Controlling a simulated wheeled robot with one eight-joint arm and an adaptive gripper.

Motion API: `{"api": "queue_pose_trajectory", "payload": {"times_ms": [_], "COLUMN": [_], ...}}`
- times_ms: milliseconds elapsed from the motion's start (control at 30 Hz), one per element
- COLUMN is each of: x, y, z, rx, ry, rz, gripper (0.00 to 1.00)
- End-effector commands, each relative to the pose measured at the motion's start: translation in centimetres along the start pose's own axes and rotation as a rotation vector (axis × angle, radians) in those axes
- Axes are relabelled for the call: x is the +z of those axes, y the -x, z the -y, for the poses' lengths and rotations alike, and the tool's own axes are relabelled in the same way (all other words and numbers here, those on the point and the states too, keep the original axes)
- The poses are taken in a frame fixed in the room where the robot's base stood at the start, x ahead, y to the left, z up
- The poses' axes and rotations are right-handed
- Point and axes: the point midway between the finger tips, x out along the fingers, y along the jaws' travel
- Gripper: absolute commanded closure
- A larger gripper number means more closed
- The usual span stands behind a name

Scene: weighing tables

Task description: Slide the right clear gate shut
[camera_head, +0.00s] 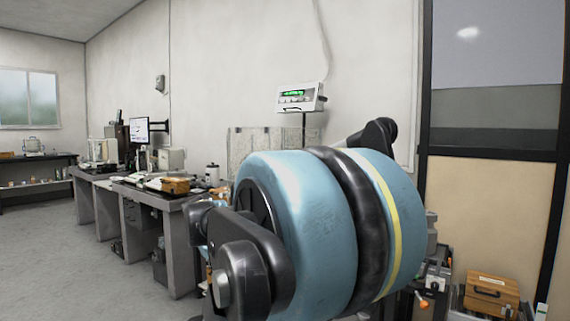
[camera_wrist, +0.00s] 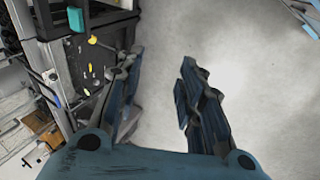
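A clear panelled enclosure (camera_head: 245,141) shows in the head view behind my arm, below a wall-side display. My arm covers most of its lower and right part, so I cannot tell which panel is the right clear gate or whether it is open. My gripper (camera_wrist: 162,60) is in the wrist view, with its two fingers apart and nothing between them. Bare grey floor shows beyond the gap. The gripper touches nothing that I can see, and I cannot make it out in the head view.
Grey tables (camera_head: 178,203) run along the wall at left, with instruments and a wooden box (camera_head: 175,186) on them. A display with green digits (camera_head: 301,97) stands above. A wooden case (camera_head: 491,291) sits low at right. The floor (camera_head: 60,270) at left is clear.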

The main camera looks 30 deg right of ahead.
Motion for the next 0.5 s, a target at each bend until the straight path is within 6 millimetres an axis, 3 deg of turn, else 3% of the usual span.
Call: {"api": "queue_pose_trajectory", "payload": {"times_ms": [100,500], "x": [-2.2,-9.9], "y": [0.8,4.7], "z": [-6.3,-26.3], "rx": [0.152,0.592], "ry": [0.168,0.813], "rz": [0.035,0.341], "gripper": [0.65,0.65]}}
